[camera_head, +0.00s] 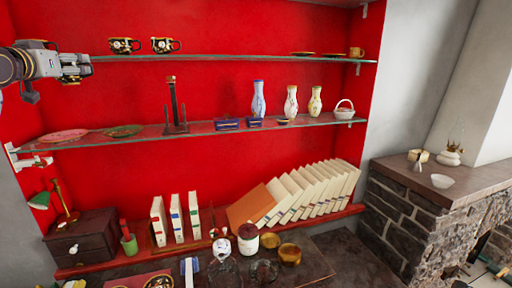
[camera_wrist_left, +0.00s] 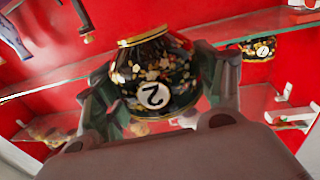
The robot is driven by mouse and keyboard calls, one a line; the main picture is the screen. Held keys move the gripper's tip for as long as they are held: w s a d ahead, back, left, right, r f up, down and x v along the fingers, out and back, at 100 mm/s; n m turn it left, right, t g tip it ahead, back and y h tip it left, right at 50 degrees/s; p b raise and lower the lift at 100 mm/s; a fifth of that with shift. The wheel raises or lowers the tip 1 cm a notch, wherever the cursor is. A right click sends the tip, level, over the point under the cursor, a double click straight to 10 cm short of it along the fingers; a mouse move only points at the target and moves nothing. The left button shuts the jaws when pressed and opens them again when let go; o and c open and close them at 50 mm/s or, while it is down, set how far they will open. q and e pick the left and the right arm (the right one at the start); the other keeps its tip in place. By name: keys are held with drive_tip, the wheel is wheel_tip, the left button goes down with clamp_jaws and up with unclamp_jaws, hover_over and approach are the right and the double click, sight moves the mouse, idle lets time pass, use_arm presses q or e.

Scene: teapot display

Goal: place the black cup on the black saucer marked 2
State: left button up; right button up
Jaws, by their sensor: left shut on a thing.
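A black cup (camera_wrist_left: 155,80) with a floral pattern, a gold band and a white circle marked 2 sits between the fingers of my left gripper (camera_wrist_left: 158,100) in the left wrist view. The gripper is shut on it. The 2 appears upside down there. In the head view my left gripper (camera_head: 76,67) is at the left end of the top shelf, and the cup is hardly discernible. Two dark, gold-trimmed cups (camera_head: 124,46) (camera_head: 165,45) stand on that shelf. Thin saucers (camera_head: 302,53) (camera_head: 333,55) lie farther right, nearly edge-on; their marks cannot be read. My right gripper is not in view.
The glass top shelf (camera_head: 235,58) is bare between the cups and saucers. A gold-brown cup (camera_head: 356,52) stands at its right end. Below, the middle shelf (camera_head: 215,130) holds plates, vases (camera_head: 291,102) and a dark stand (camera_head: 175,105). Another marked cup (camera_wrist_left: 260,48) shows in the wrist view.

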use_arm(q)
drive_tip(key=s+d+f+h, duration=0.1)
drive_tip(key=s+d+f, duration=0.4)
drive_tip(key=f, duration=1.7)
drive_tip(key=s+d+f+m+h, duration=0.1)
drive_tip(key=s+d+f, duration=0.3)
drive_tip(key=d+f, duration=1)
drive_tip(key=s+d+f, duration=0.5)
drive_tip(key=d+f, duration=0.4)
drive_tip(key=f, duration=2.2)
drive_tip(key=shift+s+d+m+h, duration=0.15)
drive_tip(key=shift+s+m+h, duration=0.15)
drive_tip(key=shift+m+h, duration=0.1)
drive_tip(key=shift+f, duration=0.15)
drive_tip(key=shift+f+b, duration=1.9)
drive_tip(key=shift+b, duration=0.05)
